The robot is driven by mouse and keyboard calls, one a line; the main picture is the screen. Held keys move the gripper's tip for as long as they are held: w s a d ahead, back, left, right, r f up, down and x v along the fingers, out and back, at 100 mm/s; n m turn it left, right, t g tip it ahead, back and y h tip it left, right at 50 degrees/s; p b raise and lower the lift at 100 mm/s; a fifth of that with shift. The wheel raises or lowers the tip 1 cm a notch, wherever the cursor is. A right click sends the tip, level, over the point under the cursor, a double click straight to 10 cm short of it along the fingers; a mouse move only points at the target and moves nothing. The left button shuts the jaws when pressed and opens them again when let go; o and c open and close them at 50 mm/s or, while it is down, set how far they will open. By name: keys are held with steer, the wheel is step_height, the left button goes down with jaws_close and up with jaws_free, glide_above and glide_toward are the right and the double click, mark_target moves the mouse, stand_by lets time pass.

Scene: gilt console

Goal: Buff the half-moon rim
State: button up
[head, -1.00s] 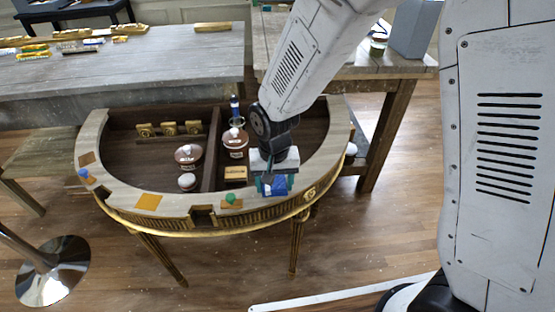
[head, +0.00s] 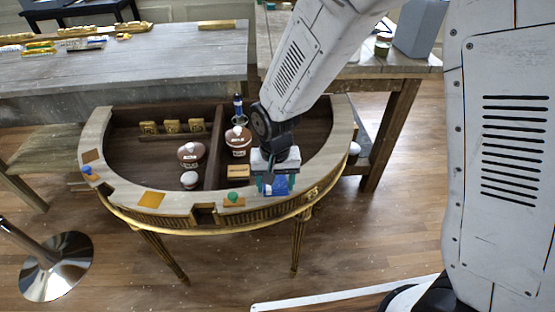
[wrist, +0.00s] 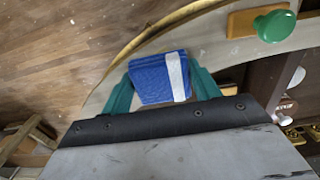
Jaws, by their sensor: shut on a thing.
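The half-moon console (head: 120,185) has a pale curved rim with gilt edging and an open, dark inside. My gripper (head: 276,185) is over the front right part of the rim. It is shut on a blue pad (wrist: 150,80) with a white stripe, one teal finger on each side. The pad (head: 280,186) is at the rim, but I cannot tell whether it touches the surface. In the wrist view the pale rim (wrist: 105,90) curves past the pad, with its gilt edge beyond. My gripper hides part of the rim.
A green knob (wrist: 273,25) on an orange-brown plate stands on the rim left of my gripper. Brown lidded pots (head: 191,155), a white-topped jar (head: 189,180) and gilt blocks (head: 172,127) stand inside. Grey tables (head: 180,60) are behind. A metal stand (head: 55,265) is at lower left.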

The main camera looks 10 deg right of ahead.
steer(key=shift+d+r, duration=0.1)
steer(key=shift+w+d+f, duration=0.1)
steer(key=shift+d+f, duration=0.1)
steer(key=shift+d, duration=0.1)
steer(key=shift+d+r, duration=0.15)
steer(key=shift+w+r, duration=0.1)
steer(key=shift+s+a, duration=0.2)
steer(key=shift+a, duration=0.35)
steer(key=shift+r, duration=3.8)
steer(key=shift+d, duration=0.1)
steer(key=shift+d+f, duration=0.15)
steer(key=shift+d, duration=0.35)
